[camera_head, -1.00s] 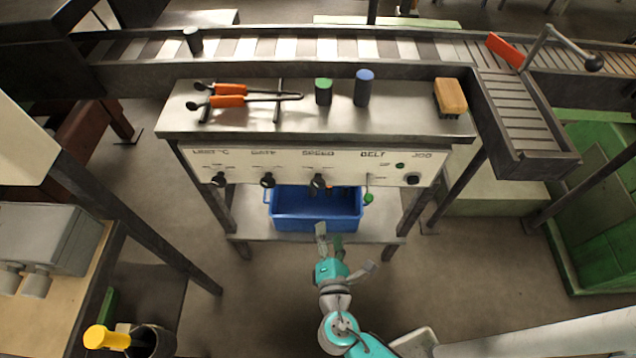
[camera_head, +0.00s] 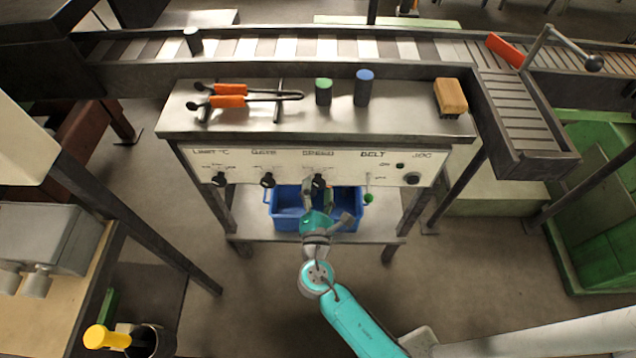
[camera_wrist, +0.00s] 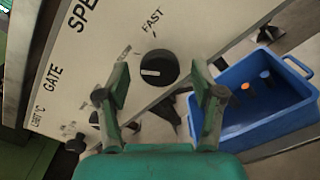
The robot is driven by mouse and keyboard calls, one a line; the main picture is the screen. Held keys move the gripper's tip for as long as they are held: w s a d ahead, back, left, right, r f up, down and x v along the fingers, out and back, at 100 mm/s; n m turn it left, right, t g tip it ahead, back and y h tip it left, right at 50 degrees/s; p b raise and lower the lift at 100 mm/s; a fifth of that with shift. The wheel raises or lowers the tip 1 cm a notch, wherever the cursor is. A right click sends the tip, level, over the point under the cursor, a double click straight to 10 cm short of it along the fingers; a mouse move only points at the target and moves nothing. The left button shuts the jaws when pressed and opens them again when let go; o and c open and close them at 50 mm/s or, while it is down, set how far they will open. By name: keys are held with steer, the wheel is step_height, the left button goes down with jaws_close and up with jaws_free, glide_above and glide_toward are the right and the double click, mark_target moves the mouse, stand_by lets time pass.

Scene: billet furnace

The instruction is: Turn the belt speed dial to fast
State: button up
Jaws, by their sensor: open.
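The speed dial (camera_head: 318,181) is a black knob under the SPEED label on the pale control panel (camera_head: 345,160). In the wrist view the dial (camera_wrist: 158,68) shows a white pointer line aimed to the left in that picture, away from the FAST mark (camera_wrist: 153,20) above it. My gripper (camera_wrist: 160,85) is open, its two green fingers spread left and right of the dial, a little below it in the picture. I cannot tell how far the fingertips are from the panel. In the head view my gripper (camera_head: 308,187) is just below the dial.
Other black knobs sit left, under GATE (camera_head: 267,180) and the temperature label (camera_head: 219,180). A green-tipped belt lever (camera_head: 368,197) stands right of the dial. A blue bin (camera_head: 285,213) is on the shelf below.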

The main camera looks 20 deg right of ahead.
steer(key=shift+x, duration=1.05)
steer(key=c, duration=1.1)
steer(key=shift+c, duration=0.2)
steer(key=shift+m, duration=0.3)
steer(key=m, duration=1.3)
steer(key=shift+m, duration=0.3)
